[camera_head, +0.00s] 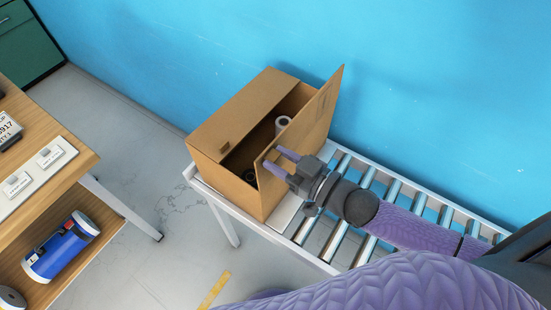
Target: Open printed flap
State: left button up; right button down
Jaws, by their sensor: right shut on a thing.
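A brown cardboard box (225,178) stands on a roller conveyor by the blue wall. Its right flap (312,117) is raised and tilted up, with faint marks on its outer face. Its left flap (240,108) lies nearly flat over the left part of the top. My left gripper is not in view.
The roller conveyor (345,170) runs right from the box, partly under my right arm. A wooden shelf unit (75,160) at left holds small labelled items and a blue container (62,247). Grey floor lies between shelf and conveyor.

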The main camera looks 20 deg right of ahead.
jog(key=shift+s+d+f+t, duration=0.15)
jog(key=shift+s+f+t, duration=0.1)
jog(key=shift+t, duration=0.05)
jog(key=shift+s+d+f+y+b, duration=0.1)
jog(key=shift+s+d+y+b, duration=0.2)
jog(key=shift+s+b, duration=0.1)
jog(key=shift+s+f, duration=0.1)
jog(key=shift+s, duration=0.05)
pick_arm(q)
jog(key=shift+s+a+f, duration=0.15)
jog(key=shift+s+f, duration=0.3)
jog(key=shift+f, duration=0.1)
pick_arm(e)
jog(key=shift+f, duration=0.15)
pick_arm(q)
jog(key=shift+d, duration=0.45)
pick_arm(e)
jog(key=shift+s+d, duration=0.1)
